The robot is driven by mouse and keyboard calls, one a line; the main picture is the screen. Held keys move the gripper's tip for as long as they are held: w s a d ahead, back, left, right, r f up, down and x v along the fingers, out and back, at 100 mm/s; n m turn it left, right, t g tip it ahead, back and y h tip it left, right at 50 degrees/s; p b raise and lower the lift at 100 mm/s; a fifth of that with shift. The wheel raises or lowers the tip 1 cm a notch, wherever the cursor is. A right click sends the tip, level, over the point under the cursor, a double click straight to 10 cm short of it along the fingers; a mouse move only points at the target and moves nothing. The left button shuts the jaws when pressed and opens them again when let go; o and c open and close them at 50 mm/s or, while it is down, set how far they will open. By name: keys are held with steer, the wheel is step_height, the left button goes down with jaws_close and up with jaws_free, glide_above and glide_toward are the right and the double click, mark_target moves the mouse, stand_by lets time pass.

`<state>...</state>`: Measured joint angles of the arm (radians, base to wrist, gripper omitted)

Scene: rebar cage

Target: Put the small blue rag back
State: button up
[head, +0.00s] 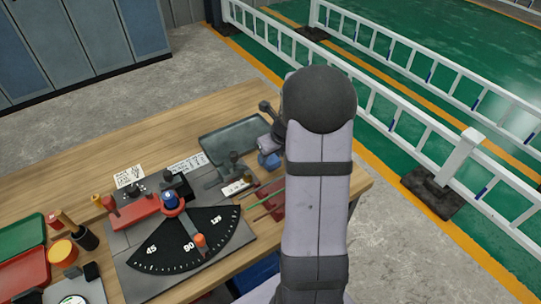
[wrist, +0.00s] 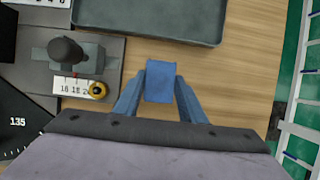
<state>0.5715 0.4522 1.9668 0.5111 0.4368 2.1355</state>
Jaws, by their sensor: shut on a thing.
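The small blue rag (wrist: 160,80) is between the fingertips of my gripper (wrist: 160,90), which is shut on it, in the wrist view. Bare wood of the bench shows around it, just below the dark grey tray in the picture. In the head view a bit of blue (head: 268,160) shows beside my arm, by the tray's right end. My arm hides most of the gripper there. I cannot tell whether the rag touches the bench top.
The dark tray (wrist: 150,25) lies close to the gripper. A red tray (head: 268,200) is partly behind my arm. The wooden bench (head: 100,160) has free room at the back.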

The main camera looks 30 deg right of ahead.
steer(key=shift+f, duration=0.15)
steer(key=o, duration=1)
steer(key=shift+o, duration=0.2)
